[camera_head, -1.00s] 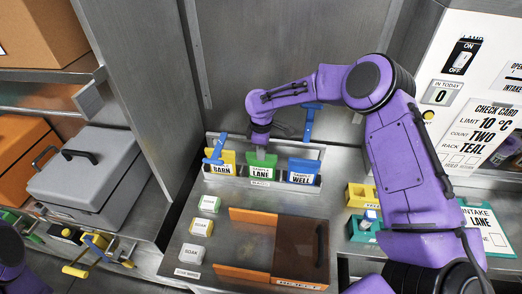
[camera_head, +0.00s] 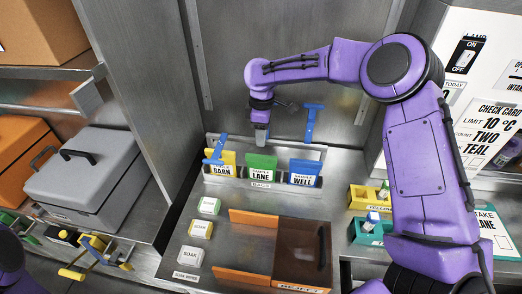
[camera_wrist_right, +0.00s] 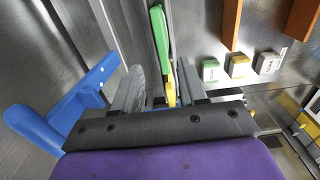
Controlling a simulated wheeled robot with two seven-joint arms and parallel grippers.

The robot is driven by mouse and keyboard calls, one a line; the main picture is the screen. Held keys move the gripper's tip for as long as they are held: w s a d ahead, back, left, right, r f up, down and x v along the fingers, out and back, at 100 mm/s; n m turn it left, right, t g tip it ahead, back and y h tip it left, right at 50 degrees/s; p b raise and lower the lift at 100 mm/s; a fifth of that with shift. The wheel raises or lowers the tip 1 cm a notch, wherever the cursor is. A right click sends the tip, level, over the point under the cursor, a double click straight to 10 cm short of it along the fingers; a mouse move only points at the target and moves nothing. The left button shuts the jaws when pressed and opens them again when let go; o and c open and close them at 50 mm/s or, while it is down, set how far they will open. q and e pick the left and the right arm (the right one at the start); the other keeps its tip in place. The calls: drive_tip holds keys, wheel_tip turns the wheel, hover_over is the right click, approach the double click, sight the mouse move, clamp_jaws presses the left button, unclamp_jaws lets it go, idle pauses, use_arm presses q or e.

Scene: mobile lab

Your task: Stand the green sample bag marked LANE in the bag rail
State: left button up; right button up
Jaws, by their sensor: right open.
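The green sample bag marked LANE (camera_head: 261,168) stands upright in the bag rail (camera_head: 261,185), between the yellow BARN bag (camera_head: 222,165) and the blue WELL bag (camera_head: 304,173). My right gripper (camera_head: 261,142) is open and empty just above the LANE bag, apart from it. In the right wrist view a narrow green edge (camera_wrist_right: 159,35), which looks like the LANE bag, shows beyond the open fingers (camera_wrist_right: 160,88). My left gripper is out of the head view; only a bit of my left arm shows at the lower left corner.
Blue T-shaped posts (camera_head: 313,122) stand at both ends of the rail. Soak blocks (camera_head: 201,229) lie in front at left, beside a brown-lidded reject bin (camera_head: 300,250) with orange walls. Yellow (camera_head: 363,198) and teal (camera_head: 365,235) racks stand at right, near my right arm.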

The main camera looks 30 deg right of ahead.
drive_tip(key=shift+r, duration=2)
drive_tip(key=shift+o, duration=0.2)
